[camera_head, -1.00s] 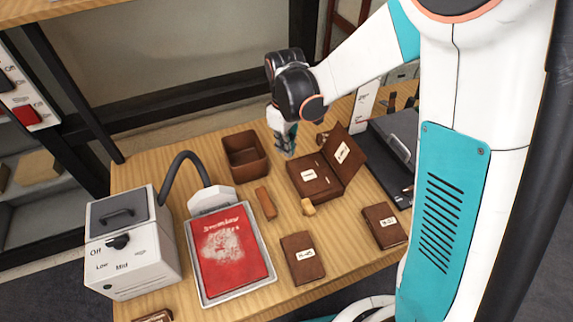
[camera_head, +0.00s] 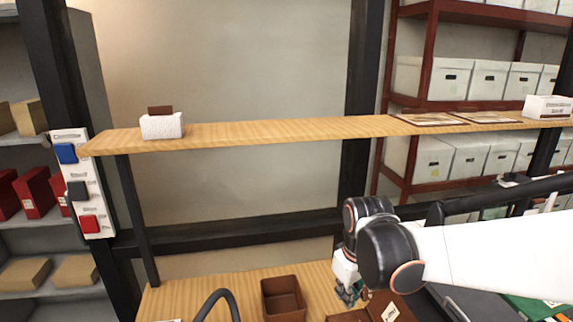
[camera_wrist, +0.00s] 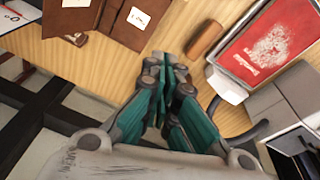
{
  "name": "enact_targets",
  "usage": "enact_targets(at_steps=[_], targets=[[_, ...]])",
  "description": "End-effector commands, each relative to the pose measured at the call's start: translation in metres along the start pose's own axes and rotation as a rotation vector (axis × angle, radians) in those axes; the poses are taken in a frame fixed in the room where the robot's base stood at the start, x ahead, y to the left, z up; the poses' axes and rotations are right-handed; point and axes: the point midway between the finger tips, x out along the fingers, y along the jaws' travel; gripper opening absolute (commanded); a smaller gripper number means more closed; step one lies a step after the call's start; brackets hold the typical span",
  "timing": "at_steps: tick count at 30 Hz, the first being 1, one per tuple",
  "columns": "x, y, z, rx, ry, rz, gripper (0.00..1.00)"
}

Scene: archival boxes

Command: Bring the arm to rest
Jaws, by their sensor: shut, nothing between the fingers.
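My gripper (camera_wrist: 165,65) is shut and empty in the wrist view, its teal fingers together above the wooden table. In the head view my gripper (camera_head: 349,296) hangs at the end of my white arm, low and right of the middle, just right of the open brown box. The dark wrist joints hide part of it there. I cannot see it touching anything.
The open brown box (camera_head: 284,299) stands on the wooden table (camera_head: 241,285). A wooden shelf (camera_head: 270,131) runs above with a white block (camera_head: 161,125). In the wrist view a red book (camera_wrist: 268,42) and brown folders (camera_wrist: 140,18) lie below.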

Motion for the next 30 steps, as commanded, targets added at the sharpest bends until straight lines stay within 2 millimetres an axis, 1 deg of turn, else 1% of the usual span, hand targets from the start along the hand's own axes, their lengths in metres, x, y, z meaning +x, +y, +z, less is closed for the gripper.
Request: enact_targets(at_steps=[1,6,12,18,22,27,30], targets=[[-0.008,0.0,0.01,0.028,0.022,0.01,0.0],[-0.034,0.0,0.037,0.126,0.099,0.044,0.0],[-0.055,-0.003,0.07,0.239,0.193,0.078,0.0],[-0.066,-0.008,0.104,0.351,0.29,0.107,0.0],[-0.068,-0.011,0.125,0.418,0.35,0.122,0.0],[-0.068,-0.015,0.142,0.481,0.408,0.133,0.0],[-0.068,-0.016,0.147,0.499,0.426,0.137,0.0]])
